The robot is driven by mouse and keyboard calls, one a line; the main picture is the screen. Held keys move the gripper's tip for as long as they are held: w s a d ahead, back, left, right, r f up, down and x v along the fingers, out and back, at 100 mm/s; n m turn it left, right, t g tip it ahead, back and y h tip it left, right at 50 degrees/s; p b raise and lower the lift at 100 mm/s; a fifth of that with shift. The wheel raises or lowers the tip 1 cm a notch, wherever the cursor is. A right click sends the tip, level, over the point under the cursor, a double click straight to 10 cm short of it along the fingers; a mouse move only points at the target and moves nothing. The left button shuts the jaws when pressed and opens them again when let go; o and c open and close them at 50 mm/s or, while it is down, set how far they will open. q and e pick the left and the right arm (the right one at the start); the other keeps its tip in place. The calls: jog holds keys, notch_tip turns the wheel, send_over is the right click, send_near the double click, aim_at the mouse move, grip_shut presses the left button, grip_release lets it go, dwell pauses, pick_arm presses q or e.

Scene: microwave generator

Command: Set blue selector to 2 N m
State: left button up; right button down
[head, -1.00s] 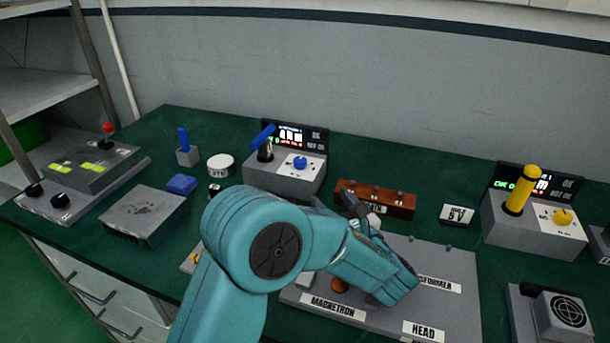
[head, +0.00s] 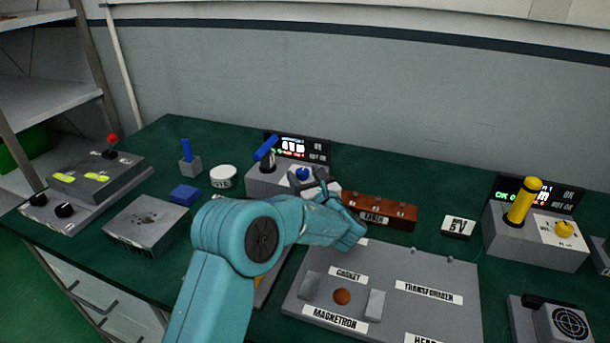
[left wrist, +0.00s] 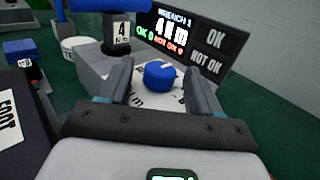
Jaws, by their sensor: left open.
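The blue selector (head: 302,174) is a round blue knob on top of a grey box (head: 268,180) at the middle back of the bench. It also shows in the left wrist view (left wrist: 161,74), between my open fingers and beyond their tips, apart from them. The display (left wrist: 178,34) behind it reads "WRENCH 1", "4 N m", with "OK 0" and "NOT OK 0". My left gripper (head: 322,183) is open and empty, just in front of the knob. The knob's dial marks are mostly hidden. My right gripper is not in view.
A blue-handled wrench (head: 265,150) stands in the same box, left of the knob. A brown terminal block (head: 379,211) lies to the right. A yellow wrench (head: 523,201) and yellow knob (head: 564,229) stand farther right. The grey plate (head: 400,300) in front is flat.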

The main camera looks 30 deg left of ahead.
pick_arm(q)
jog(key=shift+a, duration=0.1)
jog(key=c, duration=1)
jog(key=shift+c, duration=0.2)
jog(key=shift+w+n+g+y, duration=0.1)
jog(key=shift+n+g+y, duration=0.2)
jog(key=shift+g, duration=0.1)
jog(key=n+g+y, duration=0.1)
jog(key=n+g, duration=0.1)
jog(key=shift+w+g, duration=0.15)
jog(key=shift+g, duration=0.15)
jog(key=shift+w+n+g+y+p, duration=0.1)
jog(key=shift+n+g+y+p, duration=0.25)
jog(key=shift+n+g+p, duration=0.6)
jog(key=shift+w+n+g+y+p, duration=0.15)
jog(key=shift+n+g+y, duration=0.3)
jog(key=shift+g, duration=1)
jog(key=shift+r+n+g+p, duration=0.1)
jog(key=shift+n+g+p, duration=0.25)
jog(key=shift+n+g, duration=0.2)
jog(key=o, duration=1)
